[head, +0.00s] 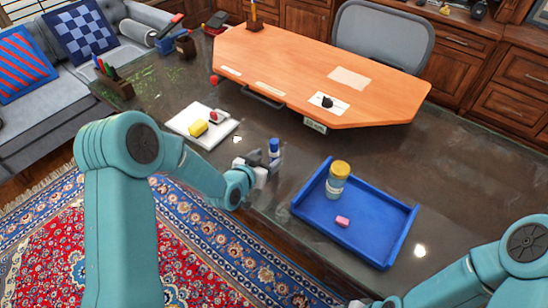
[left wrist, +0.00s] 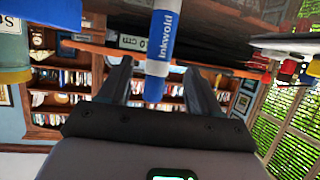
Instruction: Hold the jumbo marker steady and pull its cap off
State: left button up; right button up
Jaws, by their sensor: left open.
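The jumbo marker (head: 274,147) stands upright on the dark tabletop, blue cap up, left of the blue tray. My left gripper (head: 262,161) is open beside it, its lower part partly hiding the marker's body. In the left wrist view, which is upside down, the marker (left wrist: 164,38) has a blue "inkwold" label, a white band and a blue cap (left wrist: 153,90). The cap lies between the two open fingers of my left gripper (left wrist: 158,80), with a gap on each side. My right arm enters at the lower right; its end is cut off by the bottom edge.
The blue tray (head: 384,252) holds a yellow-lidded jar (head: 337,180) and a pink eraser (head: 342,221). A white board (head: 190,119) with a yellow block (head: 197,128) lies to the left. A wooden raised desktop (head: 310,75) stands behind. The tabletop right of the tray is clear.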

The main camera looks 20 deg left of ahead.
aim_at(271, 154)
pick_arm(q)
jog(key=x, duration=0.1)
jog(key=p+x, duration=0.1)
jog(key=x, duration=0.3)
jog(key=shift+w+d+r+p, duration=0.15)
jog(key=shift+r+p, duration=0.1)
jog(key=shift+p, duration=0.05)
jog(key=c, duration=1.1)
notch_tip(271, 154, up, 20)
jog(key=shift+r+b, duration=0.1)
jog(key=shift+b, duration=0.7)
jog(key=o, duration=0.4)
grip_shut()
